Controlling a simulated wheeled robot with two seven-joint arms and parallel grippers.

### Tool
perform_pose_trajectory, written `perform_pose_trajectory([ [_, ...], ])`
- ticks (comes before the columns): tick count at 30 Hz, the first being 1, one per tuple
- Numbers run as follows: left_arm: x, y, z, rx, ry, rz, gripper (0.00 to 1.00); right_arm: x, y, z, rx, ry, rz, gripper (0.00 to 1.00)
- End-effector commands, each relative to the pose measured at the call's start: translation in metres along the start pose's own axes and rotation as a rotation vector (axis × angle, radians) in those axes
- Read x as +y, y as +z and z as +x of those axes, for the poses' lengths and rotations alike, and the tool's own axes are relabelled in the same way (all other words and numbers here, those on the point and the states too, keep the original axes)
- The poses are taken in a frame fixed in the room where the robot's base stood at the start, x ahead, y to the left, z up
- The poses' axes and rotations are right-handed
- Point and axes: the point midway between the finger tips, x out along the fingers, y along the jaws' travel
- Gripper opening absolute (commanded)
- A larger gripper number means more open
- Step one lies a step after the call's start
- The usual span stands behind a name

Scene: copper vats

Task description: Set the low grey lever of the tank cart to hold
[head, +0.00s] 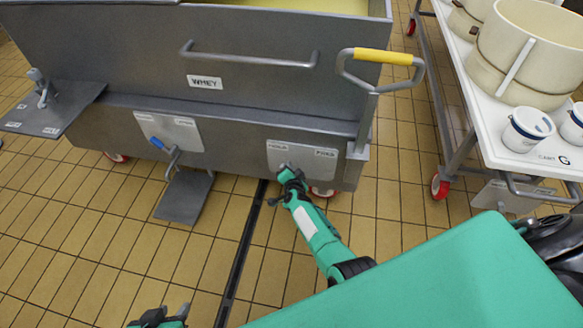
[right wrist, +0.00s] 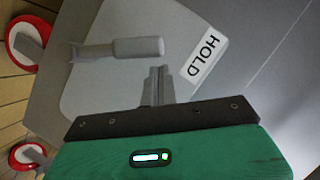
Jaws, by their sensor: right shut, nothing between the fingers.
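The tank cart (head: 240,45) is a grey metal tub marked WHEY. Its low right plate (head: 319,168) carries two labels, and my right gripper (head: 284,172) is in front of the plate, hiding most of the lever there. In the right wrist view the grey lever (right wrist: 138,48) lies across the plate, its thick grip end towards the HOLD label (right wrist: 203,58), with a gap between. My right gripper (right wrist: 159,72) is shut and empty close beside the grip; contact cannot be told. My left gripper (head: 160,318) is partly cut off at the bottom edge, away from the cart.
A blue-handled lever (head: 158,144) sits on the cart's other plate, above a grey pedal (head: 185,197). A yellow-gripped handle (head: 384,56) rises at the cart's right end. A white-topped trolley (head: 497,130) with tubs stands right. Tiled floor is open in front.

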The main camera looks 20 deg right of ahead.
Motion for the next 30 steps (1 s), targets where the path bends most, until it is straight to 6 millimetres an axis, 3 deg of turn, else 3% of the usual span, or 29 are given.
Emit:
perform_pose_trajectory([
  [13,-0.004,0.002,-0.003,-0.029,-0.01,-0.002,0.36,-0.003,0.01,0.005,-0.001,0.0,0.0,0.0],
  [30,-0.005,0.003,-0.007,-0.048,-0.015,-0.003,0.36,-0.006,0.008,0.004,-0.003,-0.001,0.001,0.0],
])
